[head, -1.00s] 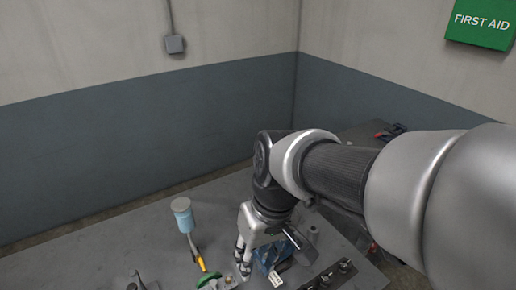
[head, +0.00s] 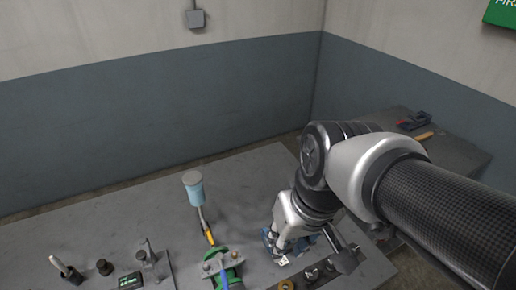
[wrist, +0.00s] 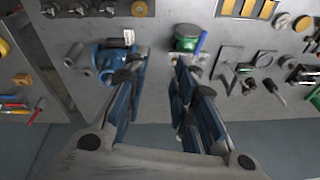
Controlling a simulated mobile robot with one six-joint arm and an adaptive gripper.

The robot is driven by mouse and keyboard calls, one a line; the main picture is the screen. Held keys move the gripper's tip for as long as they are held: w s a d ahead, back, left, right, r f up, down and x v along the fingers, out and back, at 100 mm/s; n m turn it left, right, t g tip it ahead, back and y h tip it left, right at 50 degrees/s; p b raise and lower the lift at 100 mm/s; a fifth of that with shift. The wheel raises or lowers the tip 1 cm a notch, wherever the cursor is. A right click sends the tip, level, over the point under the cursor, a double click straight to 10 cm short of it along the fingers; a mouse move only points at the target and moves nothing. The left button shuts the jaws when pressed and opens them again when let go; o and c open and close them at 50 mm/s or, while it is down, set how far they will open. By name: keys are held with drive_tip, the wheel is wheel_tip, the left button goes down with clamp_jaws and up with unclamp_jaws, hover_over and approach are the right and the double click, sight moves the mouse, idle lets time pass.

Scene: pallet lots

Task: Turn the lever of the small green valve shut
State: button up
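The green valve (head: 222,259) stands on the grey bench in the head view, with a blue lever (head: 224,279) pointing toward the front edge. In the wrist view the green valve (wrist: 186,39) is beyond the fingertips, its blue lever (wrist: 201,43) at its right side. My gripper (head: 278,243) is to the right of the green valve in the head view, apart from it. In the wrist view my gripper (wrist: 158,58) has its two fingers spread with nothing between them. The head view hides part of the fingertips against a blue fitting.
The blue fitting (wrist: 106,62) with a white tag is close by the left finger in the wrist view. Clamps and small parts (head: 148,256) lie at left. Bare bench (head: 110,215) is at the back left.

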sight(223, 275)
drive_tip(key=w+f+m+g+y, duration=0.1)
drive_tip(key=f+m, duration=0.1)
drive_tip(key=f, duration=0.1)
drive_tip(key=w+f+m+g+y, duration=0.1)
drive_tip(key=f+m, duration=0.2)
drive_tip(key=w+f+m+g+y, duration=0.1)
drive_tip(key=f+m, duration=0.1)
drive_tip(key=m, duration=0.1)
drive_tip(key=shift+d+f+g, duration=0.4)
clamp_jaws()
drive_tip(key=w+d+f+m+y, duration=0.25)
drive_tip(key=f+m+y, duration=0.35)
drive_tip(key=f+m, duration=0.35)
drive_tip(key=s+a+f+b, duration=0.1)
drive_tip(key=a+f+b, duration=0.3)
drive_tip(key=a, duration=0.8)
drive_tip(key=shift+s+f+b, duration=0.3)
drive_tip(key=shift+s+f, duration=0.1)
